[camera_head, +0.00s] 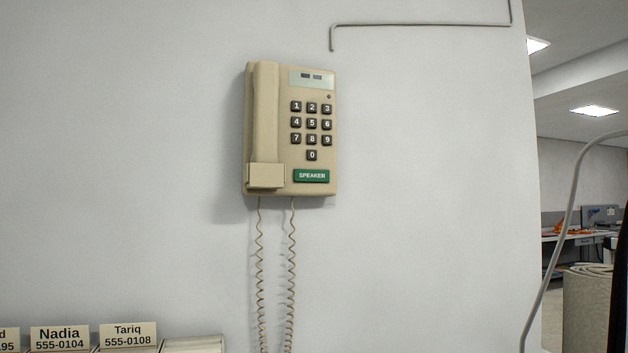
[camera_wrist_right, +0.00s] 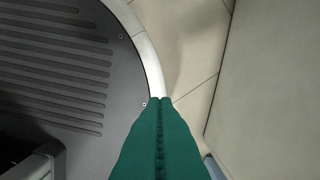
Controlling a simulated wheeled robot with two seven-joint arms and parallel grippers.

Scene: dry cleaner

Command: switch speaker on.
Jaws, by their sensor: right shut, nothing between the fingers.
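A beige wall phone (camera_head: 316,90) hangs on the white wall in the head view, a little left of the middle. Its handset (camera_head: 264,115) rests in the cradle on the phone's left side. The green SPEAKER button (camera_head: 311,176) sits at the lower right, below the dark number keys (camera_head: 312,123). A small dark dot, unlit, shows under the display (camera_head: 311,79). My right gripper (camera_wrist_right: 160,99) shows in the right wrist view with its green fingers shut and empty, pointing down over the floor, away from the phone. My left gripper is not in view.
Name cards (camera_head: 128,335) for Nadia and Tariq stand at the lower left. Two coiled cords (camera_head: 259,270) hang below the phone. A grey hook-shaped rod (camera_head: 420,25) is above on the wall. The wall around the phone is clear. A room with tables opens at the right.

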